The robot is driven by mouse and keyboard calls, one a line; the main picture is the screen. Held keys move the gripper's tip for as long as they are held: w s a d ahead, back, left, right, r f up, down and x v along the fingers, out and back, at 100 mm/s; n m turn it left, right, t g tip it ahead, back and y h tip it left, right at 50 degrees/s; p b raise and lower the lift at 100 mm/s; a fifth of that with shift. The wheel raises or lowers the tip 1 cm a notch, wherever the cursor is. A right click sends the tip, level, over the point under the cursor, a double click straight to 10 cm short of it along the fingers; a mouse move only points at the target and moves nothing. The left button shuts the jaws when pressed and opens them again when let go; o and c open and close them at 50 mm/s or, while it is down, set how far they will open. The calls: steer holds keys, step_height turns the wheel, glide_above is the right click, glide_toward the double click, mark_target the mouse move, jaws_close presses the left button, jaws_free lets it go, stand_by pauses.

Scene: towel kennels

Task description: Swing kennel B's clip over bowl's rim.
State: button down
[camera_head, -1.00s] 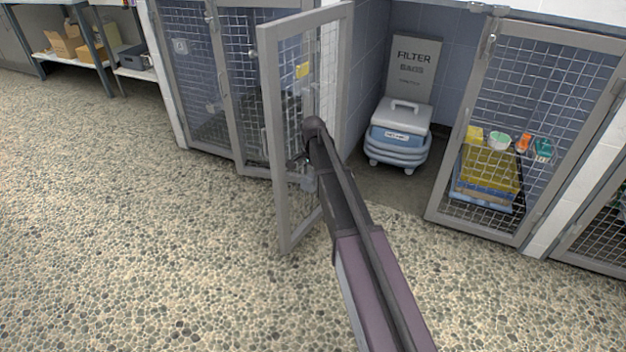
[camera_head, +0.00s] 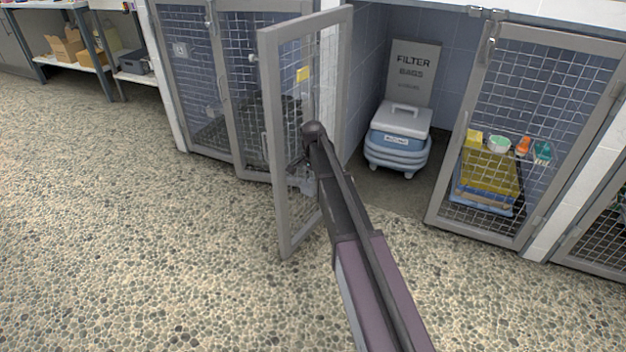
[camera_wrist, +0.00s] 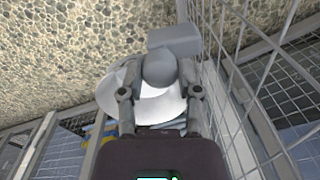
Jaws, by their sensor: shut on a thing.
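My gripper (camera_wrist: 160,74) is closed around a grey rounded knob, which I take to be the clip (camera_wrist: 159,66), in the wrist view. A grey block (camera_wrist: 174,39) sits just beyond the knob, beside the wire mesh of a door. A pale bowl (camera_wrist: 112,100) lies behind the knob and fingers, which hide much of it. Whether the clip is over the bowl's rim cannot be told. In the head view, my gripper (camera_head: 297,164) is at the open mesh door (camera_head: 268,120), with my arm hiding most of the clip and bowl. No kennel letter is readable.
A grey and blue wheeled box (camera_head: 398,135) stands in the open bay by a filter bags carton (camera_head: 414,70). A closed mesh door (camera_head: 550,70) at right fronts stacked towels (camera_head: 488,178) and small items. The pebbled floor (camera_head: 130,240) at left is clear.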

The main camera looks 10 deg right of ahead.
steer(key=shift+n, duration=0.5)
steer(key=n, duration=0.7)
steer(key=shift+a+n, duration=0.1)
steer(key=shift+n, duration=0.2)
steer(key=shift+s, duration=0.1)
stand_by(0.3)
steer(key=shift+c, duration=1.5)
jaws_free()
